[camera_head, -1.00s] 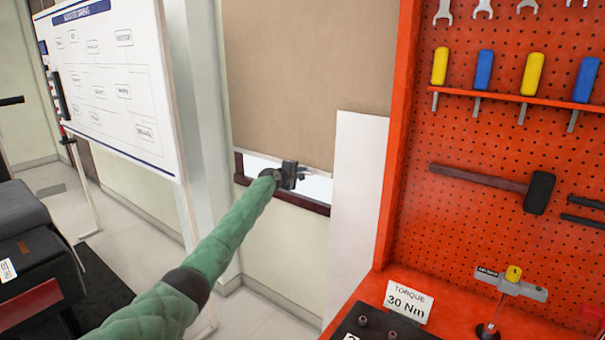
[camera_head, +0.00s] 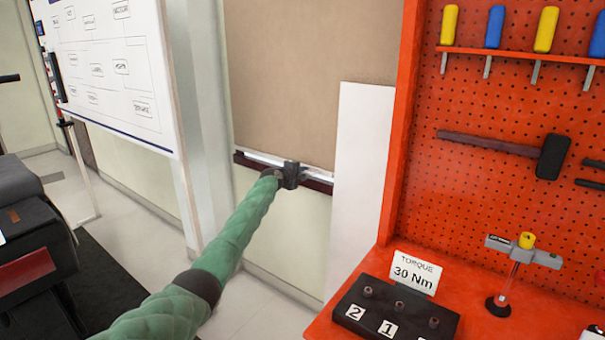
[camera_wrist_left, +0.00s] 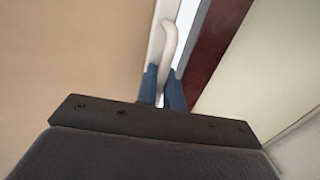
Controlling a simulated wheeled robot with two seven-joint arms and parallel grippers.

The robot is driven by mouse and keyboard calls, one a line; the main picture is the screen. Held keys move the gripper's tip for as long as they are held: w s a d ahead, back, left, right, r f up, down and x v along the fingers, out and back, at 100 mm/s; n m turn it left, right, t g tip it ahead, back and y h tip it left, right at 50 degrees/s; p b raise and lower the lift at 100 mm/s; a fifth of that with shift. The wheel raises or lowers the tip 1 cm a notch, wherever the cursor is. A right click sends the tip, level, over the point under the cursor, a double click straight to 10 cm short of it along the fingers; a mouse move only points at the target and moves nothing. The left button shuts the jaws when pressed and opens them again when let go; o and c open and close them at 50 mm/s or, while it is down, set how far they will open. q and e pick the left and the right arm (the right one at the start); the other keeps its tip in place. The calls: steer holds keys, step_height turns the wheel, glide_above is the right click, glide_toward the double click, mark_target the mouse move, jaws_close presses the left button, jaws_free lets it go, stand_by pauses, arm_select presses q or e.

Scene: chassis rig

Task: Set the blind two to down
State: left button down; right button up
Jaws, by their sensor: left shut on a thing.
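The tan blind (camera_head: 285,85) hangs over the window in the head view, its bottom edge just above the dark red sill (camera_head: 241,160). A thin bright strip of window shows between them. My left gripper (camera_head: 299,172) is at the blind's bottom edge. In the left wrist view the blue fingertips (camera_wrist_left: 163,88) are shut on a pale curved handle (camera_wrist_left: 168,45) at the edge of the blind (camera_wrist_left: 75,60). The dark red sill (camera_wrist_left: 215,45) lies close to the right of the fingers there. My right gripper is not in view.
A white panel (camera_head: 358,180) and the orange pegboard (camera_head: 490,105) with tools stand right of the window. A black socket block (camera_head: 385,312) and torque sign (camera_head: 413,272) are on the orange bench. A whiteboard (camera_head: 105,60) stands at left.

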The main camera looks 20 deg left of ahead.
arm_select(q)
steer(key=shift+s+d+f, duration=0.2)
steer(key=shift+f, duration=0.5)
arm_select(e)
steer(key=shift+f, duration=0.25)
arm_select(q)
steer(key=c, duration=1.6)
jaws_free()
steer(key=shift+r, duration=0.25)
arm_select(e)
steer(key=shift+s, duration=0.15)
arm_select(q)
steer(key=shift+a+r, duration=0.15)
